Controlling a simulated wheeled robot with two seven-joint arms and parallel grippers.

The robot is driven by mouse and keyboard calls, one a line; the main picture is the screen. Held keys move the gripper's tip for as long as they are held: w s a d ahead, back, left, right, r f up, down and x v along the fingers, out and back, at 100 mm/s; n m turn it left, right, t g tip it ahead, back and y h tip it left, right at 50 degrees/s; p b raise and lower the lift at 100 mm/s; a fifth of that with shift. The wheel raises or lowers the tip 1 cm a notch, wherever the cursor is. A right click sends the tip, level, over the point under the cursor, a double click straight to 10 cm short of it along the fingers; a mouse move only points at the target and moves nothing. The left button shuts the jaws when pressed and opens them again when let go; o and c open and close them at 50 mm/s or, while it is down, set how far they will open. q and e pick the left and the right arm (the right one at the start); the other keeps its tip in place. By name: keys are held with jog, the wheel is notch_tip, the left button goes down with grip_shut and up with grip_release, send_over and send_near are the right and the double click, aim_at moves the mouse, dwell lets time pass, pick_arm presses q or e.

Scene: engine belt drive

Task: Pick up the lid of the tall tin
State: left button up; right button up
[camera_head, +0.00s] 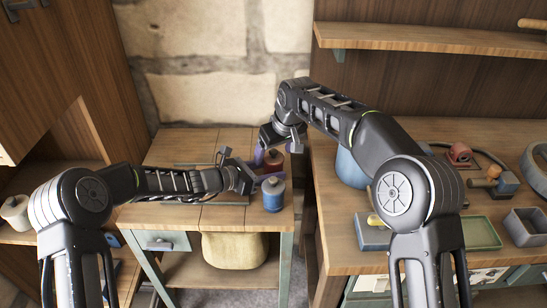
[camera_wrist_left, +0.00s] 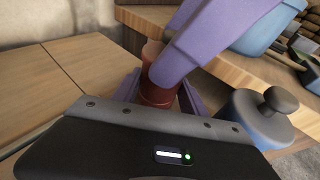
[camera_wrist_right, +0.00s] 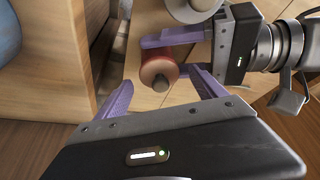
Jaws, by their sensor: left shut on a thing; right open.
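A red tin (camera_head: 272,160) with a knobbed lid stands at the right of the small wooden table; it also shows in the left wrist view (camera_wrist_left: 157,94). Its lid (camera_wrist_right: 158,66), with a dark knob, faces the camera in the right wrist view. My left gripper (camera_head: 259,175) is shut on the red tin's body from the side. My right gripper (camera_head: 273,152) is above it, open, its purple fingers spread either side of the lid without visibly gripping it. A blue tin (camera_head: 273,196) with a grey lid and dark knob (camera_wrist_left: 280,98) stands beside it.
The workbench (camera_head: 335,228) at the right, across a narrow gap, holds a blue container (camera_head: 350,168), a green tray (camera_head: 480,232) and a grey box (camera_head: 525,226). A shelf (camera_head: 430,38) hangs above. The small table's left part (camera_head: 185,146) is mostly clear.

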aim_at(275, 152)
dwell(0.3)
jog(key=c, duration=1.4)
notch_tip(275, 152, up, 10)
dwell(0.5)
pick_arm(q)
jog(key=o, duration=1.1)
jog(key=shift+a, duration=0.15)
jog(key=v, duration=1.1)
jog(key=shift+s+a+r+b, duration=0.2)
jog(key=shift+s+b, duration=0.1)
jog(key=shift+b, duration=0.05)
pick_arm(e)
jog(key=shift+f, duration=0.4)
